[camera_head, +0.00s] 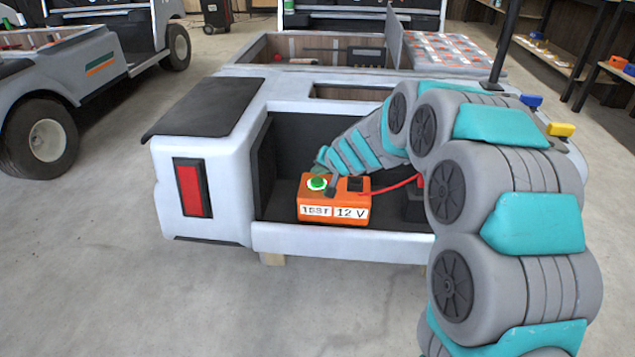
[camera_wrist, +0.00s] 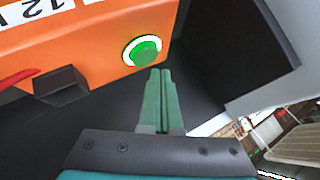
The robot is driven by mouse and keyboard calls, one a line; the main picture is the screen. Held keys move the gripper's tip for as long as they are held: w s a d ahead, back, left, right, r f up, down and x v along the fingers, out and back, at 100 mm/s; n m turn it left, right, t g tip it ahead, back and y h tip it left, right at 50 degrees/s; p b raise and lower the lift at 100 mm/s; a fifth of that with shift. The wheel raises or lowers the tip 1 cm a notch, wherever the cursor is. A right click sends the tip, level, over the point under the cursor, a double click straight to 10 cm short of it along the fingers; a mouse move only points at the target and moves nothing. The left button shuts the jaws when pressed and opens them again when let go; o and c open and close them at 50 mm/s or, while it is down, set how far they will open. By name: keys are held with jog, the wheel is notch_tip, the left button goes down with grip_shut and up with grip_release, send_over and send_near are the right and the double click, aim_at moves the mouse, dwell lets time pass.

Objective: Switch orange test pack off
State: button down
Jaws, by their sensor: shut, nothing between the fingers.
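The orange test pack (camera_head: 334,201) sits in the open rear bay of the cart, with a "TEST 12 V" label on its front. On its top are a round green button (camera_head: 317,184) with a white ring and a black block (camera_head: 356,184). In the wrist view the pack (camera_wrist: 100,45) fills the upper left, and the green button (camera_wrist: 143,50) is lit-looking and unobstructed. My gripper (camera_wrist: 160,75) is shut and empty, its green fingertips just below the button in that view. Whether they touch it cannot be told. In the head view my gripper (camera_head: 325,172) is partly hidden behind my wrist.
A red cable (camera_head: 390,185) runs from the pack to the right, toward a dark box (camera_head: 414,205) partly behind my arm. The cart's bay walls and white rear sill (camera_head: 340,242) surround the pack. Another cart (camera_head: 80,75) stands at the left.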

aim_at(318, 183)
jog(key=shift+f, duration=0.1)
jog(key=shift+f+b, duration=0.35)
jog(key=shift+b, duration=0.2)
jog(key=shift+f+b, duration=0.5)
dwell(0.8)
jog(key=shift+r, duration=0.1)
jog(key=shift+r+p, duration=0.75)
jog(key=shift+r, duration=0.15)
notch_tip(318, 183, up, 6)
jog(key=p, duration=0.4)
